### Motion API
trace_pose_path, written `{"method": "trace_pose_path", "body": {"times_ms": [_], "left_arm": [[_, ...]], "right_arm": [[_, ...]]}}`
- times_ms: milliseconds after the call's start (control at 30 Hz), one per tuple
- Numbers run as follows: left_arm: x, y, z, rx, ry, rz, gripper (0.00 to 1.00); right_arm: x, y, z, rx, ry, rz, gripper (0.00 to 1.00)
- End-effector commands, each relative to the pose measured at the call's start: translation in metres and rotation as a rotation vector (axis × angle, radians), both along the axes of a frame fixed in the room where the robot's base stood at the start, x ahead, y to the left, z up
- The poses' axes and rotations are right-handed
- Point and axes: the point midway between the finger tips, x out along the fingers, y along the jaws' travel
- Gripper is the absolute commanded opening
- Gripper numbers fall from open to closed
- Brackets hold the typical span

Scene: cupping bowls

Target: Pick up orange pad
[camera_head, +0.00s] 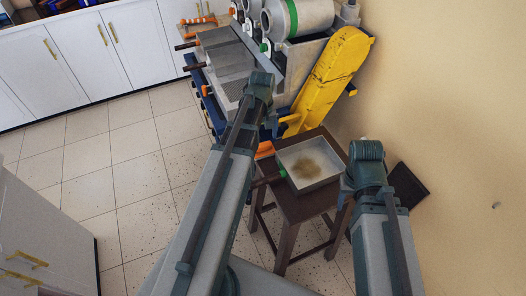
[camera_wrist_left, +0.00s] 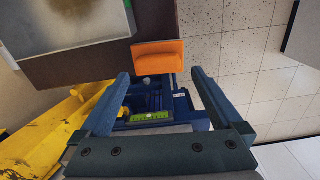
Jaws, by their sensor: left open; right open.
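The orange pad (camera_wrist_left: 158,56) is a rounded block at the upper middle of the left wrist view, against the edge of the dark wooden stool (camera_wrist_left: 150,20). In the head view the orange pad (camera_head: 265,148) shows as a small patch beside the stool (camera_head: 289,205), partly hidden by my left arm. My left gripper (camera_wrist_left: 160,75) is open and empty, its fingers spread to either side below the pad and apart from it. I cannot make out either gripper's jaws in the head view; only arm links show there.
A shallow tray (camera_head: 327,176) with a brown patch lies on the stool. A machine with a yellow guard (camera_head: 330,80) and blue frame stands behind; its green-marked part (camera_wrist_left: 150,116) lies between my left fingers. Tiled floor (camera_head: 130,170) is open at left; a wall (camera_head: 450,90) bounds the right.

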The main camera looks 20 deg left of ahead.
Motion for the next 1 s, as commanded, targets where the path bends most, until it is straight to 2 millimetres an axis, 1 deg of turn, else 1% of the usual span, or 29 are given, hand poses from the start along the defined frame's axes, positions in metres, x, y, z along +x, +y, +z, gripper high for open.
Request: {"method": "trace_pose_path", "body": {"times_ms": [300, 400, 500, 700, 767, 800, 967, 1000], "left_arm": [[0.001, -0.003, -0.039, 0.0, 0.0, 0.0, 1.0], [0.001, -0.003, -0.048, -0.001, -0.001, 0.0, 1.0], [0.001, -0.003, -0.051, -0.001, -0.001, -0.001, 1.0], [0.001, -0.003, -0.049, -0.001, -0.001, -0.001, 1.0], [0.001, -0.003, -0.049, -0.001, -0.001, -0.001, 0.91], [0.001, -0.003, -0.049, -0.001, -0.001, -0.001, 0.84], [0.001, -0.003, -0.049, -0.001, -0.001, -0.001, 0.55], [0.001, -0.003, -0.049, -0.001, -0.001, -0.001, 0.48]], "right_arm": [[0.0, 0.0, -0.039, 0.0, 0.0, 0.0, 0.5], [0.0, 0.0, -0.048, 0.0, 0.0, 0.0, 0.5], [0.0, 0.0, -0.051, 0.0, 0.0, 0.0, 0.5], [0.0, 0.0, -0.049, 0.0, 0.0, 0.0, 0.5], [0.0, 0.0, -0.049, 0.0, 0.0, 0.0, 0.5], [0.0, 0.0, -0.049, 0.0, 0.0, 0.0, 0.5], [0.0, 0.0, -0.049, 0.0, 0.0, 0.0, 0.5], [0.0, 0.0, -0.049, 0.0, 0.0, 0.0, 0.5]]}}
